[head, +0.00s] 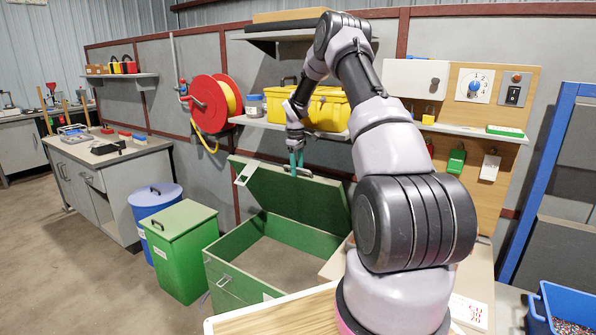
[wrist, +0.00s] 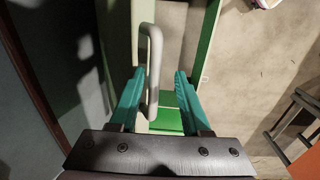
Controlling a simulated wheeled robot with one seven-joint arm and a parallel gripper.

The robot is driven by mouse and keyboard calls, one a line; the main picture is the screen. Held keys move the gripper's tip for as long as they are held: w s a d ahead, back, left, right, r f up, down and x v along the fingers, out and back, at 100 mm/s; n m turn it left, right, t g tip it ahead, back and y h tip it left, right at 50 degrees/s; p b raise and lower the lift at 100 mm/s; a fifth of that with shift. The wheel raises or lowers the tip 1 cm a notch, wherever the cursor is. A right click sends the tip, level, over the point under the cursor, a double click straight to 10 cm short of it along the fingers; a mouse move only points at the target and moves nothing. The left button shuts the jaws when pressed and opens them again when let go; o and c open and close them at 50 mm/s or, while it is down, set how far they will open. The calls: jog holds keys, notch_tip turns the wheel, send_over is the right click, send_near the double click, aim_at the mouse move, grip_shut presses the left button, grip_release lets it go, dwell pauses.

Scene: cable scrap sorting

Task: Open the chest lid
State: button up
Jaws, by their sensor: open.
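The green chest (head: 228,289) stands on the floor with its inside showing. Its green lid (head: 290,197) is raised steeply at the back of the opening. My gripper (head: 296,160) is at the lid's upper edge, with its teal fingers pointing down. In the wrist view my gripper (wrist: 158,88) is open, and a pale grey handle bar (wrist: 152,70) lies between the fingers, nearer the left one. I cannot tell whether a finger touches it.
A green bin (head: 180,232) and a blue round bin (head: 146,206) stand left of the chest. A wall shelf (head: 262,122) with a yellow crate (head: 328,112) is behind the lid. A red hose reel (head: 208,103) hangs to the left. A wooden-topped surface (head: 275,316) is in front.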

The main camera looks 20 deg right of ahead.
notch_tip(320, 180, up, 10)
jog(key=shift+s, duration=0.25)
